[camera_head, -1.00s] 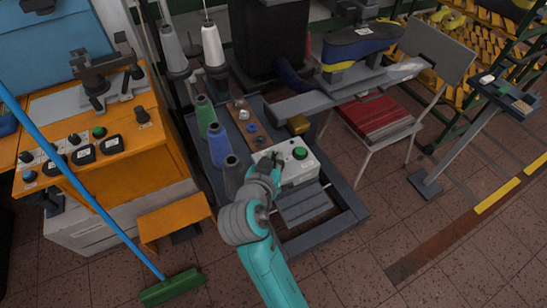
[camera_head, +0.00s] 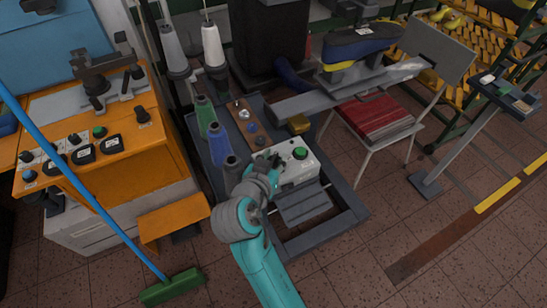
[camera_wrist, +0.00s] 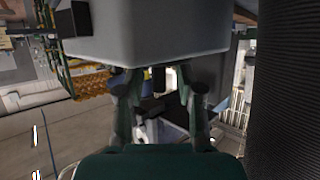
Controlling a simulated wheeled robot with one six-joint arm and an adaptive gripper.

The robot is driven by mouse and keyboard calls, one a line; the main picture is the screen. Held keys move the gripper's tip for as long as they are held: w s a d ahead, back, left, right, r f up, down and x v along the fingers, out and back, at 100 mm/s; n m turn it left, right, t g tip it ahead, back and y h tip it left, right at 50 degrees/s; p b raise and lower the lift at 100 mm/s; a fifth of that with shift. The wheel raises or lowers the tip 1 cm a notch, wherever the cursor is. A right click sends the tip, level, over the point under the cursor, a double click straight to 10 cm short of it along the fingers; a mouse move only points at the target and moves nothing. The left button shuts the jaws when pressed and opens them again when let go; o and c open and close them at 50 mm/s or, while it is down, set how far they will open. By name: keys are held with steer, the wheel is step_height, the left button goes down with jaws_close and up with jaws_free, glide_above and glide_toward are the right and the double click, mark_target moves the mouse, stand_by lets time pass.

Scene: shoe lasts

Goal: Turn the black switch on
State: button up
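A white control box (camera_head: 297,172) stands on the grey machine base, with a green round button (camera_head: 300,153) on top. A small dark part, perhaps the black switch, shows on the box beside my gripper (camera_head: 270,165), but the gripper partly hides that area. In the wrist view the pale box (camera_wrist: 150,35) fills the top, with a black block (camera_wrist: 73,19) at its left edge; I cannot tell whether this is the switch. My gripper (camera_wrist: 160,78) has its two fingers apart just below the box, with nothing seen held between them.
Green, blue and dark thread cones (camera_head: 219,145) stand close left of my gripper; a dark ribbed surface (camera_wrist: 285,90) fills the wrist view's right side. An orange machine (camera_head: 100,165) stands left, a broom (camera_head: 172,287) before it. A chair (camera_head: 375,118) stands right.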

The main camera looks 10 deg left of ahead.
steer(key=v, duration=1.2)
